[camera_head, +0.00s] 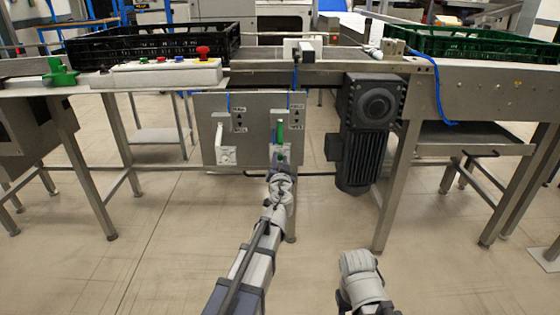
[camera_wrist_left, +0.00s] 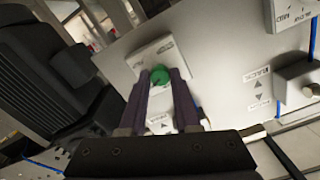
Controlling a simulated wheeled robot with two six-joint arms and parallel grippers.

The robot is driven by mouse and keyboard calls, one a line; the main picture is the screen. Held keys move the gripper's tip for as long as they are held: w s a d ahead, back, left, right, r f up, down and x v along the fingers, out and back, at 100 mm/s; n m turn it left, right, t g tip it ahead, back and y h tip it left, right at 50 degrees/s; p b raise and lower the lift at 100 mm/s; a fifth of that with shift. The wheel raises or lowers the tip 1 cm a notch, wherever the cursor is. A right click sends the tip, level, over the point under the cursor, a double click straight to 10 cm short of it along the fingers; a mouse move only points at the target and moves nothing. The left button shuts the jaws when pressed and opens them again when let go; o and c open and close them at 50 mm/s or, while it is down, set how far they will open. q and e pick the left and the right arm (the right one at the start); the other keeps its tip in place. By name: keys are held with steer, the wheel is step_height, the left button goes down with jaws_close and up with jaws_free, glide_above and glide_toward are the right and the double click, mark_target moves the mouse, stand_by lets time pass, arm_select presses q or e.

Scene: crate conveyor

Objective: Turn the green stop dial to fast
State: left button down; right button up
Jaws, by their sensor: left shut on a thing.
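The green stop dial (camera_wrist_left: 159,75) shows in the left wrist view on a white scale plate with small lettering too blurred to read. My left gripper (camera_wrist_left: 160,88) is shut on it, one dark finger on each side. In the head view my left gripper (camera_head: 281,159) reaches the lower part of the right-hand control panel (camera_head: 262,112) and mostly covers the dial. I cannot tell which mark the dial points to. My right arm shows at the bottom of the head view, but its gripper cannot be seen.
A green upright handle (camera_head: 279,132) sits just above the dial, and a white handle (camera_head: 219,138) stands to its left. A dark motor (camera_head: 367,125) hangs close to the right. A black crate (camera_head: 150,45) and a green crate (camera_head: 470,45) are above. The floor in front is clear.

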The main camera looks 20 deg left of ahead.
arm_select(q)
steer(key=m, duration=0.5)
steer(key=shift+d, duration=0.1)
steer(key=m, duration=0.5)
steer(key=shift+m, duration=0.3)
stand_by(0.3)
steer(key=c, duration=0.6)
jaws_free()
steer(key=v, duration=0.7)
steer(key=shift+s+d, duration=0.1)
steer(key=shift+s, duration=0.3)
